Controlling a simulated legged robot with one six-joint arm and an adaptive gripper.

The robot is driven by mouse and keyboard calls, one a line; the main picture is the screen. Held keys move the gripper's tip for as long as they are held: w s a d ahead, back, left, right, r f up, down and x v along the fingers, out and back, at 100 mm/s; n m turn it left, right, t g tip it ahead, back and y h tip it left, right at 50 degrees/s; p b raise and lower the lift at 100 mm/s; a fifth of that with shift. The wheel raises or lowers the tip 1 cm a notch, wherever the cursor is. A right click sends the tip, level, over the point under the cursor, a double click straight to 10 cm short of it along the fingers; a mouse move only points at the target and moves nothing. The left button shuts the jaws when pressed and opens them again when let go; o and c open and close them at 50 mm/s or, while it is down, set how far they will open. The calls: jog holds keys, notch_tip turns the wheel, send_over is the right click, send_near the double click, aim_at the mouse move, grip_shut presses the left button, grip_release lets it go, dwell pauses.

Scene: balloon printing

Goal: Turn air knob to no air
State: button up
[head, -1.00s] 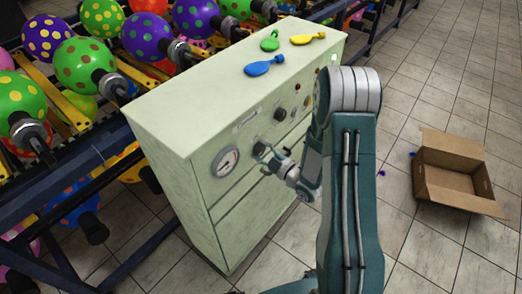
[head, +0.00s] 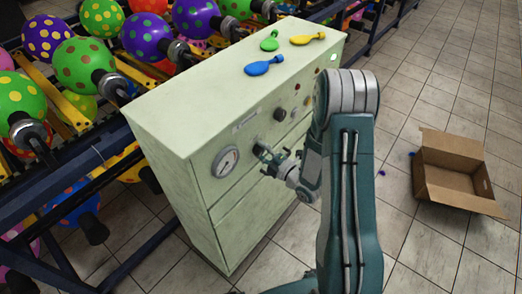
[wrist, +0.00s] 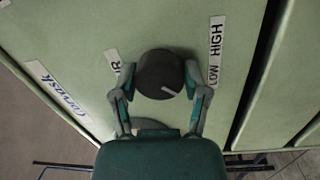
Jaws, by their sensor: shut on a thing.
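The air knob (wrist: 160,75) is a round dark knob on the pale green panel. Its white pointer mark slants across the side nearest my gripper, towards the lower right of the wrist view. My gripper (wrist: 158,82) is shut on this knob, one finger on each side. A label reading LOW and HIGH (wrist: 216,50) is to the right of the knob. Another label (wrist: 113,66) to the left is partly hidden. In the head view my gripper (head: 268,153) is at the cabinet front, beside the gauge, and largely hides the knob.
The green cabinet (head: 165,115) carries a round gauge (head: 226,161), another dark knob (head: 280,114) and small lights. Blue (head: 264,66), green (head: 270,41) and yellow (head: 308,38) uninflated balloons lie on top. A rack of inflated balloons stands left; an open cardboard box (head: 450,178) is right.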

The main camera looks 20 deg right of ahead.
jog(key=shift+s+a+f, duration=0.15)
jog(key=shift+s+f, duration=0.05)
jog(key=shift+f, duration=0.1)
jog(key=o, duration=1.2)
jog(key=shift+c, duration=0.2)
jog(key=shift+r, duration=0.1)
jog(key=shift+w, duration=0.1)
jog(key=v, duration=1.2)
jog(key=shift+w, duration=0.1)
